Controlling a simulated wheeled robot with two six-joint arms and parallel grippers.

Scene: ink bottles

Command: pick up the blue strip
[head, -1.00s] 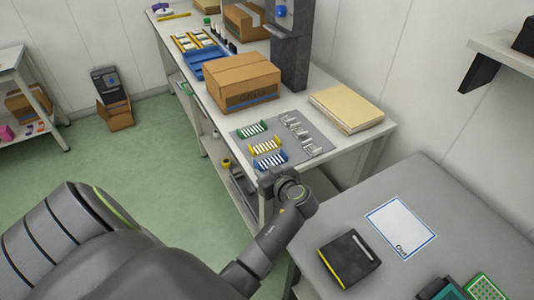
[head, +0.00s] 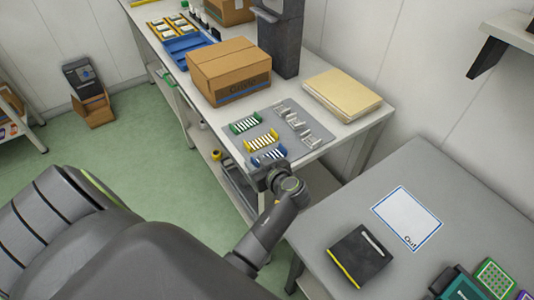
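The blue strip (head: 269,155), with white bars across its middle, lies on a grey mat (head: 229,139) near the front end of the long table. A yellow strip (head: 260,140) and a green strip (head: 245,122) lie in a row behind it. My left gripper (head: 262,172) is at the table's front edge, just on the near side of the blue strip and covering part of its lower edge. I cannot tell whether it touches the strip. Its fingers are too small and dark to show whether they are open. My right gripper is not in view.
Pale racks (head: 297,122) stand on the mat right of the strips. A cardboard box (head: 230,72) stands behind, and a stack of folders (head: 342,94) lies to the right. A grey desk (head: 370,180) at right holds a black box (head: 359,256) and a white sheet (head: 407,220).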

